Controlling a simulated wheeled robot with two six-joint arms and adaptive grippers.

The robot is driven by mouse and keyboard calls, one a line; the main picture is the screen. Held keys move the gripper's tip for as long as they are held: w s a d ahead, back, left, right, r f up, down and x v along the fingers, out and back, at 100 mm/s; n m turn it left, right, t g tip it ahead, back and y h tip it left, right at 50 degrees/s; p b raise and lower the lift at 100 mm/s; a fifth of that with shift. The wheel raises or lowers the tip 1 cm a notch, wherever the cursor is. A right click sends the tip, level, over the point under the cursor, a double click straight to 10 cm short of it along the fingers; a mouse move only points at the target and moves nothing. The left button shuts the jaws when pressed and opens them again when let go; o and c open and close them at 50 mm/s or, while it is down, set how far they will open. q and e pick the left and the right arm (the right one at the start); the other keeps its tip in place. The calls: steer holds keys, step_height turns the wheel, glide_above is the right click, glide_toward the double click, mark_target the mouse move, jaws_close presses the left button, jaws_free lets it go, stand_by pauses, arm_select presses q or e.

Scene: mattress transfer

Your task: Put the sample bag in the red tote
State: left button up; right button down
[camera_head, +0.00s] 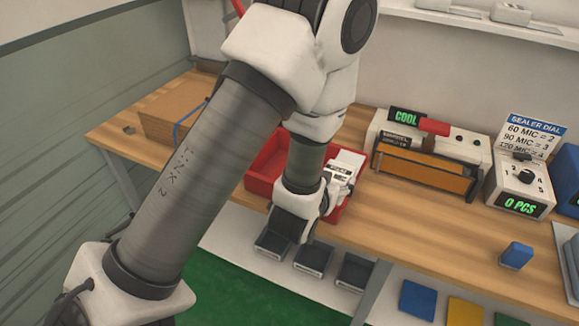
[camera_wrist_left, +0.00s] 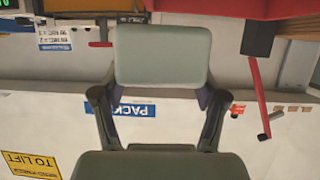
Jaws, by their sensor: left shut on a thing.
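The red tote (camera_head: 262,165) stands on the wooden bench in the head view, partly covered by my left arm. Its red edge shows at the top of the left wrist view (camera_wrist_left: 250,8). My left gripper (camera_head: 290,232) hangs low by the tote's near side. In the left wrist view it is shut, with a grey-green rounded panel (camera_wrist_left: 162,55) at its end. The held sample bag is not clearly visible. A white piece with dark markings (camera_head: 343,172) shows beside my wrist over the tote; I cannot tell what it is. My right gripper is out of view.
A sealer with a "COOL" display (camera_head: 430,150) and a dial box (camera_head: 522,185) stand right of the tote. Cardboard (camera_head: 172,115) lies at the left bench end. A small blue block (camera_head: 516,255) is near the front edge. Several dark bins (camera_head: 313,258) sit below the bench.

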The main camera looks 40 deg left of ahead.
arm_select(q)
steer(key=w+a+f+p, duration=0.1)
steer(key=w+a+p, duration=0.15)
steer(key=a, duration=0.45)
steer(key=w+a+p, duration=0.2)
steer(key=a+p, duration=0.1)
steer(key=a, duration=0.4)
steer(key=shift+w+a+f, duration=0.1)
steer(key=shift+w+f, duration=0.05)
steer(key=shift+f, duration=1.1)
steer(key=shift+w+a+f, duration=0.1)
steer(key=shift+w+f, duration=0.05)
steer(key=shift+f, duration=1.05)
steer(key=o, duration=1.2)
steer(key=shift+d, duration=0.1)
steer(key=shift+r, duration=0.15)
